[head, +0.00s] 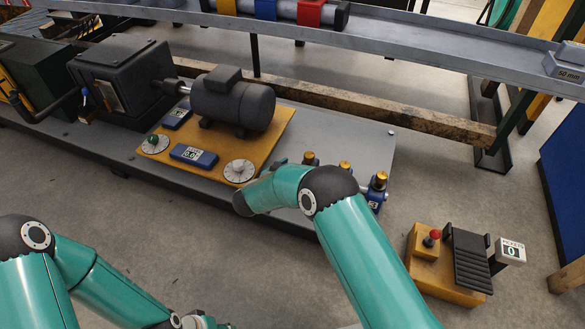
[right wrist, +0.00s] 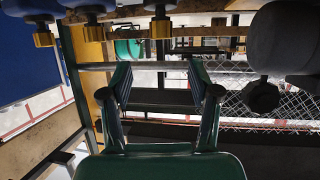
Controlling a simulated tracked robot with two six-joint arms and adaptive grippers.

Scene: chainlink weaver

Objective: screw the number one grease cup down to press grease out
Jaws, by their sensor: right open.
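Three grease cups with brass caps and blue bodies stand in a row on the grey bench. The left cup (head: 310,158) and middle cup (head: 345,167) are partly behind my right arm; their labels are hidden. The right cup (head: 381,177) bears a label that looks like 3. In the upside-down right wrist view, three brass caps hang along the top left, the nearest to my fingers being one cap (right wrist: 160,28). My right gripper (right wrist: 160,90) is open and empty, apart from the caps. In the head view it is mostly hidden behind its arm.
A motor (head: 232,100) sits on a yellow plate (head: 268,132) with dials and blue displays, left of the cups. A grey rail (head: 420,40) crosses above. A yellow pedal box (head: 425,268) with a red knob stands on the floor at right.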

